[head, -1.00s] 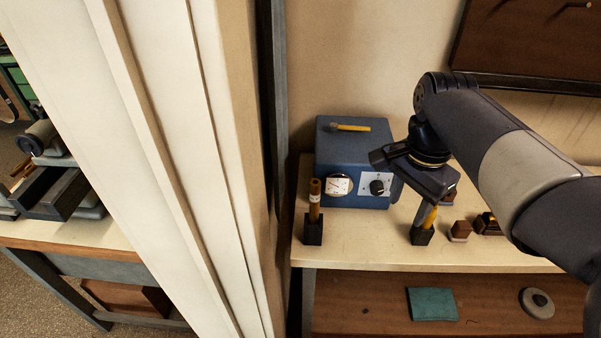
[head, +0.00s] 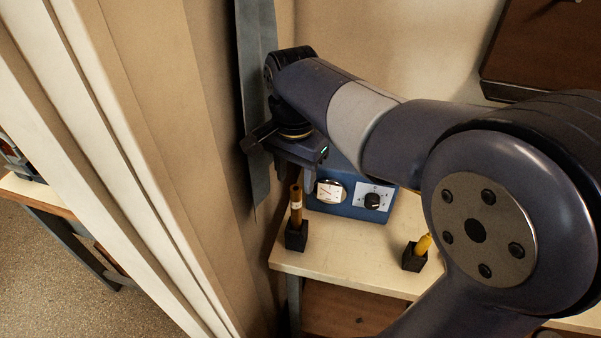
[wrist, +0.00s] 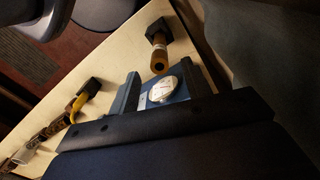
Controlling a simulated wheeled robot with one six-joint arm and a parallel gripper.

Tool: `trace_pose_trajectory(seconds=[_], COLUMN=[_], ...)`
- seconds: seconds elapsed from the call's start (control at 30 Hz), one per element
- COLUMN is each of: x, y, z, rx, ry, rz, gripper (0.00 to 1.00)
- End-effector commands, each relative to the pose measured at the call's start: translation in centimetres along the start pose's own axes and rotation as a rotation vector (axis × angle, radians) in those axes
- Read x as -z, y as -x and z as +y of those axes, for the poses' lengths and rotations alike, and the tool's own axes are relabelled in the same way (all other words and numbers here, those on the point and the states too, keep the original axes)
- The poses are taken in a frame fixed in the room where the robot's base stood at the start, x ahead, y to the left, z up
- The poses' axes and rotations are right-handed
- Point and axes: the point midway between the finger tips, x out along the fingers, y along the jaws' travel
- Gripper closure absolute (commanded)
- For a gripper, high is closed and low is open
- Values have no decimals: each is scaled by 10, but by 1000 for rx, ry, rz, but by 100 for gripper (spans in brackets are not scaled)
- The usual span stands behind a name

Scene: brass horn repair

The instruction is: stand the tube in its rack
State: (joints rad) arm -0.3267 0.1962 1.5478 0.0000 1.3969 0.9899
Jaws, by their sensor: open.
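A brown tube (head: 297,205) with a pale band stands upright in a small black block-shaped rack (head: 296,237) at the bench's left end. A yellow tube (head: 424,243) stands in a second black rack (head: 413,260) to the right, leaning slightly. My gripper (head: 297,180) is by the top of the brown tube. In the wrist view its open fingers (wrist: 160,88) are empty, with the brown tube (wrist: 158,52) just beyond the gap between them. The yellow tube (wrist: 77,104) lies off to the left there. I cannot tell whether the fingers touch the brown tube.
A blue box with a dial and a knob (head: 372,201) stands close behind the brown tube, partly hidden by my arm. A wall edge (head: 205,180) rises close on the left. The bench top (head: 345,255) is bare between the racks. My arm hides the bench's right part.

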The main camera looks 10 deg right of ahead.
Motion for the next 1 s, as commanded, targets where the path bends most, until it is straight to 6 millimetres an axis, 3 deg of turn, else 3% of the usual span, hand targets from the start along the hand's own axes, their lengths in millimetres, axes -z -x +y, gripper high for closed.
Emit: trace_pose_trajectory(seconds=[0.3, 0.5, 0.93, 1.0], x=[-1, 0, 0, 0], y=[-58, -84, -94, -94], z=[1, 1, 0, 0], rx=[-5, -3, 0, 0], ry=[0, 0, 0, 0], rz=[-4, -2, 0, 0], gripper=[54, 54, 54, 59])
